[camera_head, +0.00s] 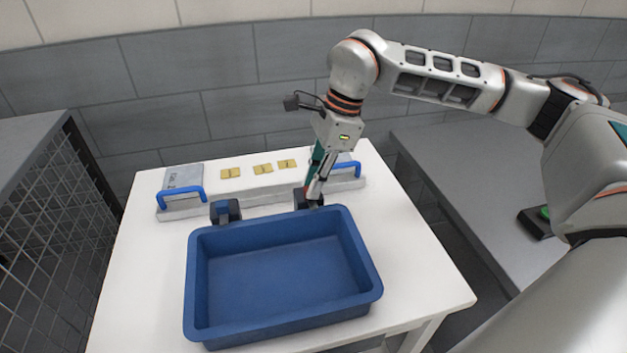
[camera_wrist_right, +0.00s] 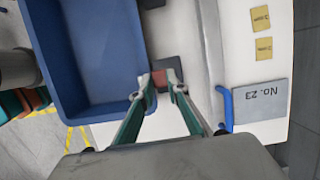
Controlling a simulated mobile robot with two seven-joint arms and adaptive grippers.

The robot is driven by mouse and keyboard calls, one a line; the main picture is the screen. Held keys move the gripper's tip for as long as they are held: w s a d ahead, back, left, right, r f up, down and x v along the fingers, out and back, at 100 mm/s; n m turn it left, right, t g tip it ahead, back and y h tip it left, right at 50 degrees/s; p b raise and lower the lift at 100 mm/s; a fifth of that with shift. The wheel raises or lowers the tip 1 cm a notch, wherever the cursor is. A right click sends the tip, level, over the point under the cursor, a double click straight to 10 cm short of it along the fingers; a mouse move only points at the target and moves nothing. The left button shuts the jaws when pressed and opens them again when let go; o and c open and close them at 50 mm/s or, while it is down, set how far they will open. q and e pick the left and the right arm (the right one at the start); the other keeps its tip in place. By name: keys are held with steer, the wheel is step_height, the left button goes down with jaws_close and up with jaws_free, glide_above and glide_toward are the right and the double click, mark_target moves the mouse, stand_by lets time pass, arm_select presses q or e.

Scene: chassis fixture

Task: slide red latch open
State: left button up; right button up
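The red latch (camera_wrist_right: 160,80) shows in the right wrist view on a dark block (camera_wrist_right: 168,66) next to the blue tray. My left gripper is not in view.
A blue tray (camera_head: 282,323) sits on the white table (camera_head: 418,268), close in front of both blocks. Behind them is a pale fixture with blue handles (camera_head: 181,194) and several yellow labels (camera_head: 263,169). A wire-mesh side (camera_head: 45,225) stands left; a grey counter (camera_head: 455,180) lies right.

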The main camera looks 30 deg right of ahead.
steer(key=shift+w, duration=0.1)
steer(key=shift+w+d+p, duration=0.15)
steer(key=shift+w+p, duration=0.05)
steer(key=shift+w, duration=0.35)
steer(key=shift+w+d+p, duration=0.15)
steer(key=shift+w+p, duration=0.05)
steer(key=shift+w, duration=0.35)
stand_by(0.4)
steer(key=o, duration=0.9)
steer(key=shift+o, duration=0.2)
steer(key=shift+r, duration=0.1)
step_height(320, 180, up, 2)
steer(key=shift+r+p, duration=0.2)
steer(key=shift+p, duration=0.9)
step_height(320, 180, up, 3)
steer(key=p, duration=0.3)
steer(key=shift+r, duration=0.2)
steer(key=shift+s, duration=0.1)
